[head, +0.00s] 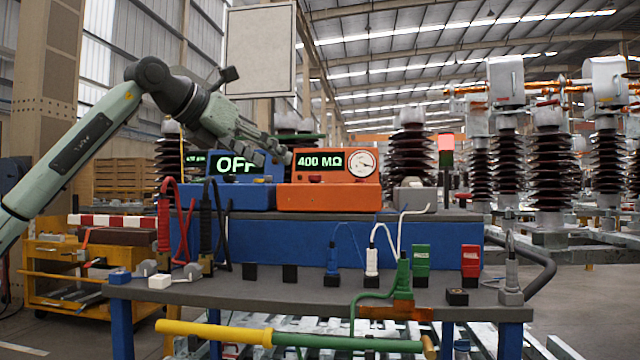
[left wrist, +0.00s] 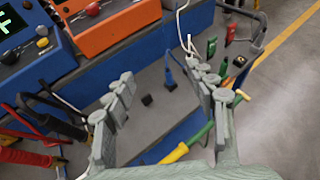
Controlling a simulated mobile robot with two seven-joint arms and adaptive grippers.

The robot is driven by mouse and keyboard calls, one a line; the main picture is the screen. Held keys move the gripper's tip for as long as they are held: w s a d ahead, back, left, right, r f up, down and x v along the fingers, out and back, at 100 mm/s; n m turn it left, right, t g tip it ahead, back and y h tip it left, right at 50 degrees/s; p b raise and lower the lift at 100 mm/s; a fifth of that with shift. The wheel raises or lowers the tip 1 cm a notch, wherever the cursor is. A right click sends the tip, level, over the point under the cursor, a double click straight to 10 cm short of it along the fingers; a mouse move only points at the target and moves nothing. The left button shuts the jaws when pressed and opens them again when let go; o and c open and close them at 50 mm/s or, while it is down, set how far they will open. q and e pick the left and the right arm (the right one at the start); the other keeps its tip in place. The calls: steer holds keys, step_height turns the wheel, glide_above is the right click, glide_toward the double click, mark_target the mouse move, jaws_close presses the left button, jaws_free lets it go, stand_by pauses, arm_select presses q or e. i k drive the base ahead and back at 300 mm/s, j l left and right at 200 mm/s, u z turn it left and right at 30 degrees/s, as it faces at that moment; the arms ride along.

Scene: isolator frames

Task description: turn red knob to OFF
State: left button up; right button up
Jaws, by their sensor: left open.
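The blue unit (head: 228,195) stands on the shelf, and its display (head: 238,164) reads OFF in green, partly covered by my gripper. In the left wrist view the blue unit (left wrist: 38,66) is at the upper left edge. My left gripper (head: 278,153) is in front of and above the right part of the blue unit, near the orange unit. In the left wrist view its fingers (left wrist: 165,95) are wide apart with nothing between them. My right gripper is not in view.
The orange unit (head: 328,197) reads 400 MΩ and has a dial; it also has a red knob (left wrist: 93,9). Cables and plugs, including a green plug (head: 402,278), stand along the grey bench (head: 300,298). A yellow and green rod (head: 215,331) lies below the bench top.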

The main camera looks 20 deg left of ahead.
mark_target(313, 179)
steer(key=i+j, duration=0.15)
steer(key=i, duration=0.25)
steer(key=i+j, duration=0.15)
steer(key=i, duration=0.2)
steer(key=i+j, duration=0.15)
steer(key=i, duration=0.25)
